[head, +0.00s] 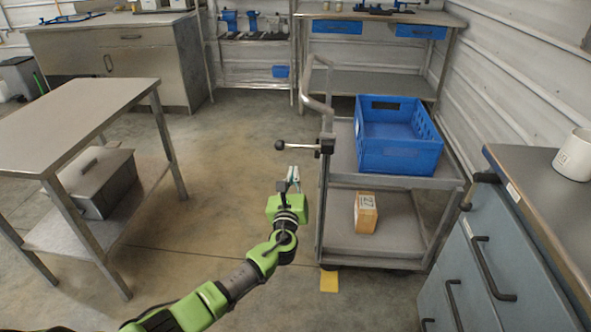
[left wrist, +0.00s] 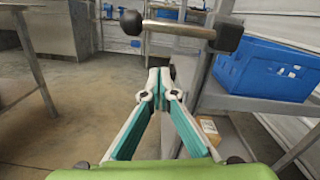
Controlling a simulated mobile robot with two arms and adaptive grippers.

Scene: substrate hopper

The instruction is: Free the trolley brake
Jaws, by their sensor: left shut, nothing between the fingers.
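The grey metal trolley (head: 385,180) stands right of centre in the head view. Its brake lever (head: 302,146) is a short bar that sticks out level to the left from a dark pivot on the trolley's frame, with a black ball knob (head: 280,145) at its free end. The lever (left wrist: 178,28) and its knob (left wrist: 131,22) also show at the top of the left wrist view. My left gripper (head: 293,175) is shut and empty. Its fingertips (left wrist: 158,78) show just below the bar in both views, apart from it. My right gripper is not in view.
The trolley carries a blue crate (head: 400,165) on top and a cardboard box (head: 366,213) on its lower shelf. A drawer cabinet (head: 480,270) stands to the right, a metal table (head: 70,110) to the left. Floor left of the trolley is clear.

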